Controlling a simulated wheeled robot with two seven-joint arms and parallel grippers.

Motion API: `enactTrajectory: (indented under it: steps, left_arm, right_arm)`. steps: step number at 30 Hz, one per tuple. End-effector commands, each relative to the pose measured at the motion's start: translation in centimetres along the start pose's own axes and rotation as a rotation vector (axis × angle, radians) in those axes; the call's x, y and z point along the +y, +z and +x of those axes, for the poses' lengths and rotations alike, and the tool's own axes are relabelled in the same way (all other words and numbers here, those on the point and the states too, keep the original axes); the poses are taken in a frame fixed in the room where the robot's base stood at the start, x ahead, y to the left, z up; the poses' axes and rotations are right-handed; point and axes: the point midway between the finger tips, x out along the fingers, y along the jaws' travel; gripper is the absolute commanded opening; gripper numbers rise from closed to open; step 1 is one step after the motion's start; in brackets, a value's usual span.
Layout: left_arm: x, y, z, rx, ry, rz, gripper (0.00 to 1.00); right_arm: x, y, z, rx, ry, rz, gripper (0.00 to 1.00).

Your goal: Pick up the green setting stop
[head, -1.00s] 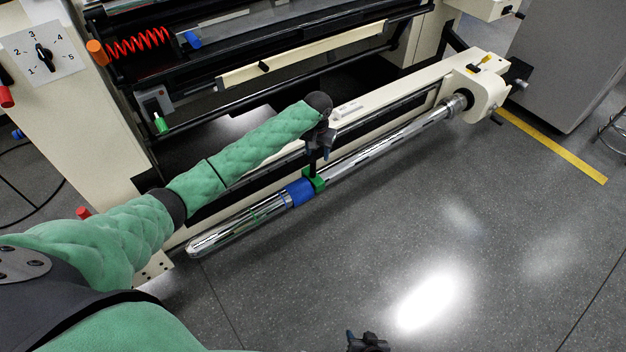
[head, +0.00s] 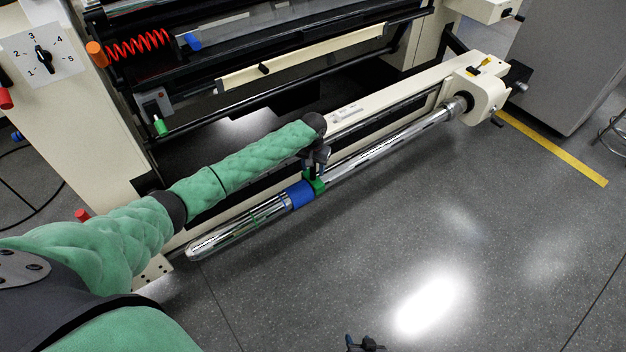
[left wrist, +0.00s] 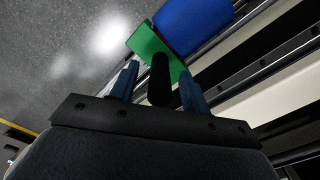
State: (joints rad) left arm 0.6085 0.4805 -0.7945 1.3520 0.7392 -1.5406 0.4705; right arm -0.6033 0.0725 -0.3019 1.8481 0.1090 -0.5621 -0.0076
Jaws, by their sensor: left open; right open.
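The green setting stop (head: 318,185) sits on the chrome bar (head: 390,146), against the right side of a blue collar (head: 299,194). A dark upright post stands up from the stop. My left gripper (head: 314,170) is directly above the stop and partly hides it. In the left wrist view the green stop (left wrist: 150,42) lies just beyond the fingertips. The dark post (left wrist: 160,78) stands between the two open blue fingers (left wrist: 158,85), apart from both. My right gripper (head: 364,344) is open and empty at the bottom edge of the head view, over the floor.
The cream machine frame (head: 400,98) runs close behind the bar. The bar's right end enters a cream end housing (head: 482,92). A red spring (head: 140,45) and a black rail are further back. The grey floor (head: 480,230) in front is clear.

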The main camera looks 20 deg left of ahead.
Motion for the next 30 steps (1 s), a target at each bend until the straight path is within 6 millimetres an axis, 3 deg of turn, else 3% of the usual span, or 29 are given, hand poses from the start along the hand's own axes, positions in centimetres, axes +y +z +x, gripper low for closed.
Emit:
enactTrajectory:
  steps: [5, 12, 23, 30]
  left_arm:
    - [0.0, 0.0, 0.0, 0.001, 0.000, 0.000, 0.47]
    - [0.0, 0.0, 0.0, 0.001, 0.000, 0.000, 0.00]
    - [0.0, 0.0, -0.2, 0.001, 0.001, 0.000, 0.00]
    - [0.1, -0.1, -2.7, 0.003, 0.002, 0.000, 0.00]
  right_arm:
    - [-0.1, 0.0, 0.0, 0.000, -0.001, 0.000, 0.47]
    - [-0.1, 0.1, 0.0, -0.001, 0.000, 0.000, 0.47]
    - [0.0, 0.1, 0.0, -0.001, 0.000, 0.001, 0.47]
    - [0.0, -0.1, -0.1, -0.001, 0.001, 0.000, 0.47]
